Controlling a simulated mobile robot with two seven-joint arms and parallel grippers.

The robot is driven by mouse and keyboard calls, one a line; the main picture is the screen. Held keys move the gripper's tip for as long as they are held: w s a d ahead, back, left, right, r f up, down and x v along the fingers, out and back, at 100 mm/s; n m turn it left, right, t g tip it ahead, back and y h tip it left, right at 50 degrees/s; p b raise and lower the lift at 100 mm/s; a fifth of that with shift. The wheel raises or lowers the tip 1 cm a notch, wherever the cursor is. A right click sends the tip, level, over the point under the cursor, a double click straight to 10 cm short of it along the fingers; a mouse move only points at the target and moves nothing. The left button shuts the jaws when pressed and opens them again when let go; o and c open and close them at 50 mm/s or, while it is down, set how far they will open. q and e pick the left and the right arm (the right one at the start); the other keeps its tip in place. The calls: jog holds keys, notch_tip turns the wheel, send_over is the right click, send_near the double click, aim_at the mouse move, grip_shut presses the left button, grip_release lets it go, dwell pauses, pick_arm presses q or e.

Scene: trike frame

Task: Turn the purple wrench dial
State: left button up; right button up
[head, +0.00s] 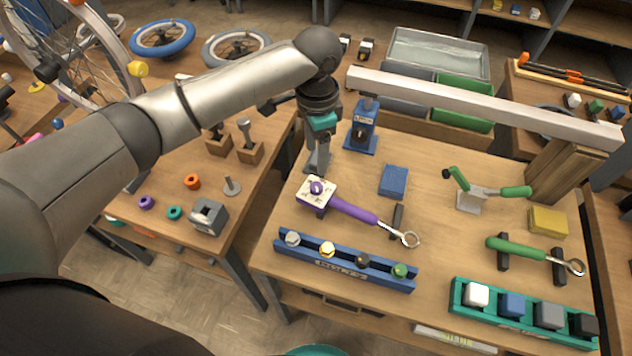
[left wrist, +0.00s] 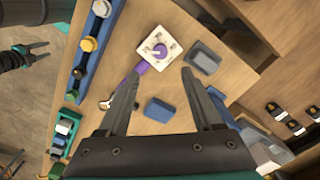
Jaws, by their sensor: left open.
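The purple wrench dial has a white square plate with a purple knob (head: 316,188). It sits at the left of the workbench, and a purple-handled wrench (head: 352,210) runs from it toward the right. In the left wrist view the purple knob (left wrist: 160,51) lies just beyond my fingertips, roughly between them. My left gripper (head: 318,166) is above the bench behind the dial, pointing down; its two fingers (left wrist: 159,76) are apart with nothing between them. A dark gripper, apparently my right one (left wrist: 38,50), shows small at the upper left, away from the dial.
A blue bolt rail (head: 345,262) stands in front of the dial. A blue block (head: 393,181) lies to its right and a blue stand (head: 362,130) behind. A long pale beam (head: 480,104) spans the back. A green wrench (head: 525,248) and a teal block tray (head: 520,325) are at right.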

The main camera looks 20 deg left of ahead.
aim_at(316, 186)
pick_arm(q)
notch_tip(316, 186, down, 11)
jog(key=shift+w+r+b, duration=0.1)
jog(key=shift+b, duration=0.9)
grip_shut()
